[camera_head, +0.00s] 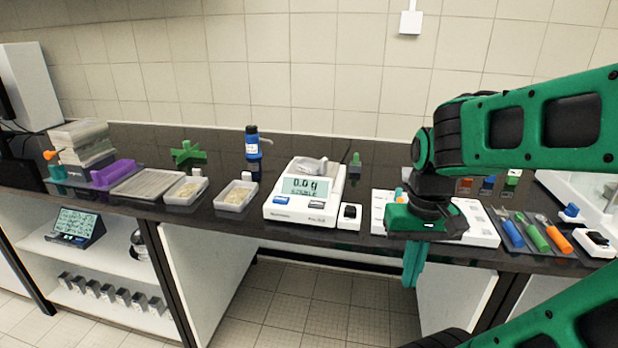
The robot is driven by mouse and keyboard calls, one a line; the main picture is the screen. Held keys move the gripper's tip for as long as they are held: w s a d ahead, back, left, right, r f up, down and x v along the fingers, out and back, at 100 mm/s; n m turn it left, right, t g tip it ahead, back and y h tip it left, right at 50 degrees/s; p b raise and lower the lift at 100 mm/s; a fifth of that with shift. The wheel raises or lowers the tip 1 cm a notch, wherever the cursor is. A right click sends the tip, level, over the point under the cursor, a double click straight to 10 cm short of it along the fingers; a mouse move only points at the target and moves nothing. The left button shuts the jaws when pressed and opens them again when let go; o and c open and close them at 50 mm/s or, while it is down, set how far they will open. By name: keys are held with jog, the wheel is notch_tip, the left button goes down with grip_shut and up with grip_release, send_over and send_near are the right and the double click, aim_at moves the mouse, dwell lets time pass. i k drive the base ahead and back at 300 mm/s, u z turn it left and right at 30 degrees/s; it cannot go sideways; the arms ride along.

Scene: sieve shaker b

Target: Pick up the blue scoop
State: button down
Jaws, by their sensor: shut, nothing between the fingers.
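A blue-handled tool, which looks like the blue scoop (512,233), lies on the dark counter at the right. Its metal end points back and left. A green-handled tool (536,238) and an orange-handled tool (558,239) lie beside it to the right. My gripper (411,282) points down, left of the blue scoop in the picture, with its teal fingers showing in front of the counter's front edge. The fingers are together and hold nothing. The blue scoop is not covered by my arm.
A white tray or board (474,222) lies between my gripper and the scoops, partly hidden by my wrist. A digital balance (296,210) stands left of my gripper, with a small black-topped white box (349,217) beside it. Another such box (597,243) lies right of the orange tool.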

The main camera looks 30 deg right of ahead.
aim_at(507, 224)
jog(key=z, duration=1.35)
jog(key=k, duration=0.5)
jog(key=u, duration=0.4)
jog(key=i, duration=0.75)
jog(key=z, duration=0.3)
